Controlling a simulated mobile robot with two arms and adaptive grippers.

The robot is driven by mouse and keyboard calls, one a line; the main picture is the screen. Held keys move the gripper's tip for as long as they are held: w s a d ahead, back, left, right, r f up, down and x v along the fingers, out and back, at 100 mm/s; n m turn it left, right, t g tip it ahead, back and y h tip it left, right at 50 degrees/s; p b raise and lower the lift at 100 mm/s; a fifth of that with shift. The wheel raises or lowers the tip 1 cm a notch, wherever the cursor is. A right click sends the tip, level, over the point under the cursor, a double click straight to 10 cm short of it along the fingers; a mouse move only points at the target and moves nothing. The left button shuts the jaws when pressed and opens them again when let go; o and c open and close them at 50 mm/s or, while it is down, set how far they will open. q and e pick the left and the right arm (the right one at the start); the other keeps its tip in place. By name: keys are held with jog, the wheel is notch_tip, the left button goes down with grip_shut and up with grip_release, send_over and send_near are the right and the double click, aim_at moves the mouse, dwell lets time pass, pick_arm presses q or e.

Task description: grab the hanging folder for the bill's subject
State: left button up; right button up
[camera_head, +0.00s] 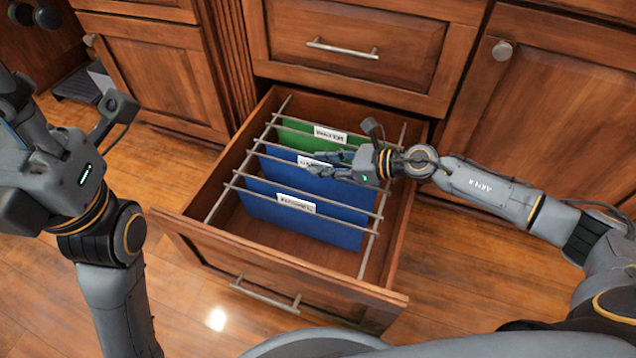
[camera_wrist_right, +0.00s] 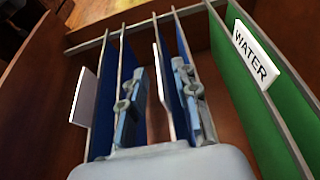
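An open wooden drawer (camera_head: 180,235) holds hanging folders on metal rails. A green folder (camera_head: 296,131) hangs at the back; its white tag reads WATER in the right wrist view (camera_wrist_right: 254,52). A middle blue folder (camera_head: 283,157) and a front blue folder (camera_head: 335,230) have white tags too small to read. My right gripper (camera_head: 328,166) is over the middle folder; its open fingers (camera_wrist_right: 160,108) stand on either side of that folder and its tag (camera_wrist_right: 162,75). My left gripper (camera_head: 18,105) is at the left edge, away from the drawer, its fingers unclear. No bill is in view.
Metal cross rails (camera_head: 240,190) run close to the fingers. The cabinet front (camera_head: 365,45) stands right behind the drawer, with doors to both sides. The drawer's front handle (camera_head: 265,295) faces me. The wooden floor (camera_head: 455,290) is clear at right.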

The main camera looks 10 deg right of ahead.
jog(key=shift+x, duration=1.2)
grip_shut()
